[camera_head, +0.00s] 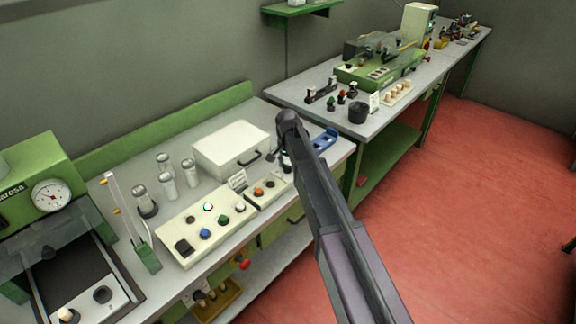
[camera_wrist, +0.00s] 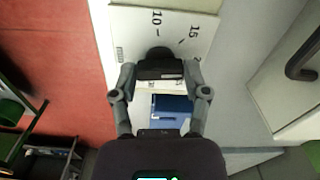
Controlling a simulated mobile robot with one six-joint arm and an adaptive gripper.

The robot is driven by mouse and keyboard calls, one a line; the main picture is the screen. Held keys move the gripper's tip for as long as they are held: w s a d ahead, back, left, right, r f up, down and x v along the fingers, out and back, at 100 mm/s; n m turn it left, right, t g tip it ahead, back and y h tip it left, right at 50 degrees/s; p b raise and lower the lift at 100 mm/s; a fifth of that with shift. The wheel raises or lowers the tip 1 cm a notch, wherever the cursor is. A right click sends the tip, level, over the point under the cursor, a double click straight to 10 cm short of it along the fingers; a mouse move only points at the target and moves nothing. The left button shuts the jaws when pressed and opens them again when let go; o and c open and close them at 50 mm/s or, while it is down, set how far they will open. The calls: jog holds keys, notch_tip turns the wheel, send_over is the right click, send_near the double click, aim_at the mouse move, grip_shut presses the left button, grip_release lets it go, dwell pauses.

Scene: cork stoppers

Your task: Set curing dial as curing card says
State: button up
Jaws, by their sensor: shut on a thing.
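In the wrist view my gripper (camera_wrist: 160,73) is shut on a black dial knob (camera_wrist: 158,53), with a finger on each side of it. The knob sits on a white dial face (camera_wrist: 190,22) printed with the marks 10 and 15. The knob's pointer cannot be made out between the fingers.
A white lidded case (camera_head: 232,148) stands behind the panel. A blue holder (camera_head: 325,139) lies right of my gripper and shows close below the knob in the wrist view (camera_wrist: 172,104). Several jars stand left of the case. A second bench (camera_head: 290,94) holds green equipment.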

jog(key=n, duration=0.5)
jog(key=shift+s+d, duration=0.1)
jog(key=n, duration=0.4)
jog(key=shift+n, duration=0.3)
jog(key=n, duration=0.4)
jog(key=shift+n, duration=2.3)
jog(key=o, duration=1.2)
jog(key=shift+c, duration=0.2)
